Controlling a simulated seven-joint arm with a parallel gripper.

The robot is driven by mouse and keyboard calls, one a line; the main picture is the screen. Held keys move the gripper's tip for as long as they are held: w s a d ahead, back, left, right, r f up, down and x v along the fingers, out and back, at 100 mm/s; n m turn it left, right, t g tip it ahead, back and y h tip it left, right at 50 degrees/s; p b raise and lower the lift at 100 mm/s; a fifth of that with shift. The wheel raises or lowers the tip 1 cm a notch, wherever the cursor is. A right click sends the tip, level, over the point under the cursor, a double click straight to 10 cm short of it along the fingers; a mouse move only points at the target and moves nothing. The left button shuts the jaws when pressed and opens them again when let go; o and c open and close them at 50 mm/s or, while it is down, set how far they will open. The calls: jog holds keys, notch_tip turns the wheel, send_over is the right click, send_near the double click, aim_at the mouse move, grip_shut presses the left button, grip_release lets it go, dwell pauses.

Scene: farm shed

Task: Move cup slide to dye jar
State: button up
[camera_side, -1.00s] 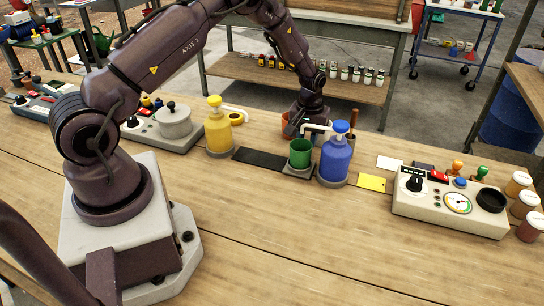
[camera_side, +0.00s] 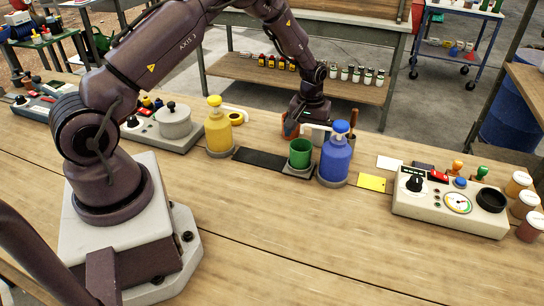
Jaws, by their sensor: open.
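A green cup (camera_side: 300,154) stands upright on a small grey cup slide (camera_side: 297,172), at the right end of a black track (camera_side: 258,158). A blue dye jar (camera_side: 336,160) with a pump top stands just right of the cup. A yellow dye jar (camera_side: 218,134) stands by the track's left end. My gripper (camera_side: 309,124) points down behind the green cup, left of the blue jar's top. It looks apart from the cup and holds nothing that I can make out. Its fingertips are partly hidden by the cup and jar.
An orange pot (camera_side: 290,128) and an upright brown handle (camera_side: 353,122) stand close to my gripper. A yellow card (camera_side: 372,183) and a control box (camera_side: 450,204) lie to the right. A pot on a grey box (camera_side: 174,122) stands left. The front tabletop is clear.

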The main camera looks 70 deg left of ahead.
jog(key=shift+r, duration=3.15)
jog(key=shift+r, duration=0.1)
jog(key=s+d+r+m+t, duration=0.2)
jog(key=s+d+r, duration=0.3)
jog(key=r, duration=0.5)
jog(key=s+d+r+m+t, duration=0.15)
jog(key=s+d+r, duration=0.3)
jog(key=r, duration=0.55)
jog(key=s+d+r+m+t, duration=0.1)
jog(key=s+d+m, duration=0.1)
jog(key=s, duration=0.6)
jog(key=s+d+r+m+t, duration=0.1)
jog(key=s+d+r+m, duration=0.1)
jog(key=s, duration=0.6)
jog(key=shift+d+r+m, duration=0.15)
jog(key=shift+d+m, duration=0.35)
jog(key=shift+m, duration=0.25)
